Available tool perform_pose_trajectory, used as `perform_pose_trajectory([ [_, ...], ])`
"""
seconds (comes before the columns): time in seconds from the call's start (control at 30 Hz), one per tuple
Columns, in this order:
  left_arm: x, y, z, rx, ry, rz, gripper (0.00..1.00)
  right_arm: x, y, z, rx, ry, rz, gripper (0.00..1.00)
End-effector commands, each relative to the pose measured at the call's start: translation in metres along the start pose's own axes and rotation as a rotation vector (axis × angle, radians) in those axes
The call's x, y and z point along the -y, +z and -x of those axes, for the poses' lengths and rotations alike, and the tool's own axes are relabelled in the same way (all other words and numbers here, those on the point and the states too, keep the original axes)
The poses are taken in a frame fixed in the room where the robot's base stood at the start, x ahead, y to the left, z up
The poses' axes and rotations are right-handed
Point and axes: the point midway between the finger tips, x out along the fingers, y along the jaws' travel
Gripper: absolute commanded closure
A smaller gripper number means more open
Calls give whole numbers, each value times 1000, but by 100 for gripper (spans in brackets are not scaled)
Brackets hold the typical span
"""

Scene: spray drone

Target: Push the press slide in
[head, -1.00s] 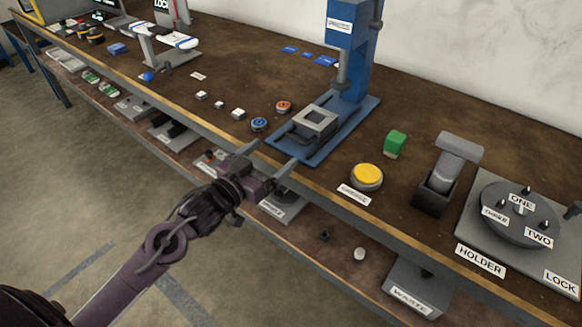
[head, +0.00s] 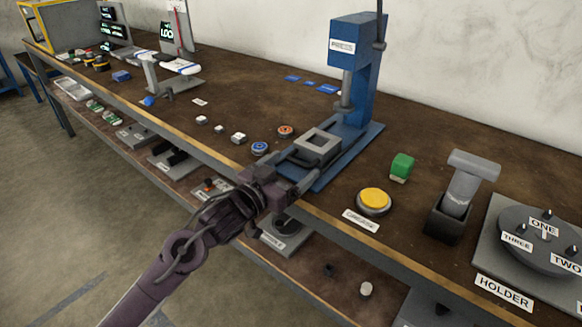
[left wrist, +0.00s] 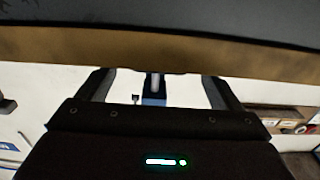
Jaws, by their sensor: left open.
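The blue press (head: 357,85) stands on the bench. Its grey press slide (head: 318,146), a square block with a recess, sits on the blue base, toward the front of the press column. My left gripper (head: 288,166) is open at the bench's front edge, its fingers reaching toward the slide's near side. Whether they touch it cannot be told. In the left wrist view, my left gripper (left wrist: 158,90) has its fingers apart, with part of the blue press (left wrist: 154,98) showing between them. My right gripper is not in view.
Blue and orange round pieces (head: 260,148) lie left of the slide. A lower shelf runs below the bench edge.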

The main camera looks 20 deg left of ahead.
Motion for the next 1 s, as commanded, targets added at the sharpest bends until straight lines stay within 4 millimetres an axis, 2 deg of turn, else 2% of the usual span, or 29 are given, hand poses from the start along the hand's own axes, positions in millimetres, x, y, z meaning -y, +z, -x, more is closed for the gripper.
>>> perform_pose_trajectory([
  [0.37, 0, 0, -5, 1, 1, -1, 15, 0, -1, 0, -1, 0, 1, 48],
  [0.83, 0, 0, -5, 0, 1, -1, 76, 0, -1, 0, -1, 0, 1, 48],
  [0.97, 0, -2, -12, -1, -1, 1, 76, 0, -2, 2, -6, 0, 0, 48],
  [1.0, 1, -2, -18, -2, -2, 2, 76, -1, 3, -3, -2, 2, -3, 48],
])
